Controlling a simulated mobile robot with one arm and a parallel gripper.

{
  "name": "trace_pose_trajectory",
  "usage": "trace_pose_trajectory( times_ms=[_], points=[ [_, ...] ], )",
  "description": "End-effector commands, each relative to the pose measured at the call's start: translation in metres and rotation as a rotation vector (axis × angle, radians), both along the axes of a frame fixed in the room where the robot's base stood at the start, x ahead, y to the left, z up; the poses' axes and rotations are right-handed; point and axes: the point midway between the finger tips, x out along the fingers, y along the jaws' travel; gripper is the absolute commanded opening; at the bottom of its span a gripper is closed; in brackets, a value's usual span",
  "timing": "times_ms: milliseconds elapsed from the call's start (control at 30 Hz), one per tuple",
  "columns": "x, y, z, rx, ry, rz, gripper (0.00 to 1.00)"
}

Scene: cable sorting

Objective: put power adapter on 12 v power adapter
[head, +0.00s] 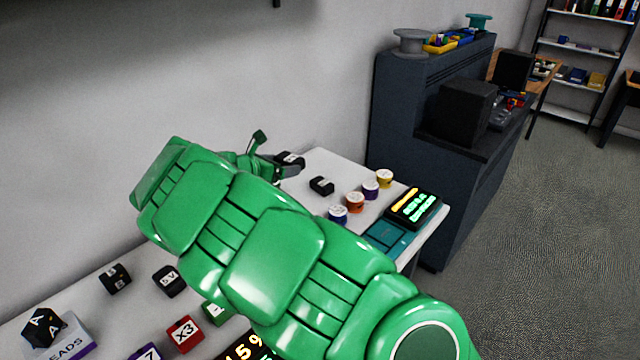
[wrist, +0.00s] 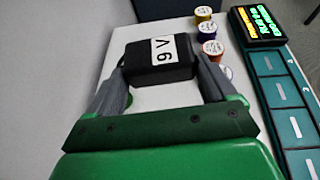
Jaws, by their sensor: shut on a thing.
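My gripper (head: 286,170) is at the far end of the white table, beyond my green arm. Its grey fingers, also seen in the wrist view (wrist: 160,82), are shut on a black power adapter (wrist: 160,60) with a white label that seems to read 9 V. The held adapter also shows in the head view (head: 290,159). Another black adapter (head: 321,186) lies on the table just right of my gripper; its label cannot be read. A black adapter marked 5 V (head: 169,281) and another black adapter (head: 115,278) are at the lower left. I cannot tell which is 12 V.
Several coloured spools (head: 355,202) stand along the table's right part, beside a teal panel (head: 390,236) and a lit display (head: 413,207). A red x3 block (head: 185,334) is at the front left. A dark cabinet (head: 415,120) rises behind the table.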

Motion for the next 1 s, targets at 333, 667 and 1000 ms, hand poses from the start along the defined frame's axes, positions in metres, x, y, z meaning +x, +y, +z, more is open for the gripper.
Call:
trace_pose_trajectory(
  times_ms=[333, 667, 1000],
  points=[
    [0.007, -0.004, 0.038, 0.001, -0.002, 0.028, 0.49],
    [0.029, -0.013, 0.034, -0.001, 0.000, 0.132, 0.49],
    [0.060, -0.029, 0.031, -0.001, -0.003, 0.324, 0.49]
  ],
)
